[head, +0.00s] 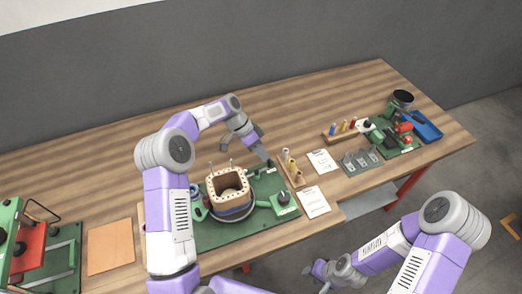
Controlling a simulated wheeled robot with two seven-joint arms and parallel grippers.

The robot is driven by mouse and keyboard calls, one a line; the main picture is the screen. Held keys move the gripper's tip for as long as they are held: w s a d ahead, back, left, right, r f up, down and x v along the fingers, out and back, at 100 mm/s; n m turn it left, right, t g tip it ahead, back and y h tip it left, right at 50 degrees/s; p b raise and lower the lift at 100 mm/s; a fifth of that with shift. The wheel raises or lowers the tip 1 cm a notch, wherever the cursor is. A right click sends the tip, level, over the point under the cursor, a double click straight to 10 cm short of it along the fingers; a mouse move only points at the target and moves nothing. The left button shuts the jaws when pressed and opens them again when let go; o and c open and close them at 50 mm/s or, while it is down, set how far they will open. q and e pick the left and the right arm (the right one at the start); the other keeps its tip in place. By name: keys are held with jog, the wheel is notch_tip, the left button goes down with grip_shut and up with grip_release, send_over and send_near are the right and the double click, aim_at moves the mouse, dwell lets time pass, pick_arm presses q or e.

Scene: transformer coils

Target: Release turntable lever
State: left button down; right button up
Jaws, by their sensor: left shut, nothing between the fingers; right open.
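The turntable (236,212) is a round grey and blue disc on a green board (222,237). A square wooden coil former (218,183) with a ring of holes sits on it. A green block with a dark top (284,199) stands at the board's right. I cannot tell which part is the lever. My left gripper (263,154) is shut and empty, behind and right of the former, apart from it. My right gripper (311,270) is open, in front of the table's front edge.
A wooden rack (292,174) with coloured spools stands right of the board, beside white sheets (313,202). Green fixtures and a blue tray (427,127) fill the right end. An orange-brown panel (110,247) lies left. The table's back is clear.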

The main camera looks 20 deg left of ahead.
pick_arm(q)
jog(key=m+g, duration=0.1)
jog(key=d+m+p, duration=0.1)
jog(key=m, duration=0.1)
jog(key=shift+s+d+g+y, duration=0.2)
jog(key=shift+g+y, duration=0.1)
jog(key=shift+g, duration=0.1)
jog(key=shift+s+d, duration=0.1)
jog(key=shift+d, duration=0.05)
jog(key=shift+s+d, duration=0.1)
dwell(0.3)
jog(key=p+v, duration=0.1)
jog(key=v, duration=0.6)
jog(key=shift+r+p, duration=0.2)
jog(key=shift+p, duration=0.15)
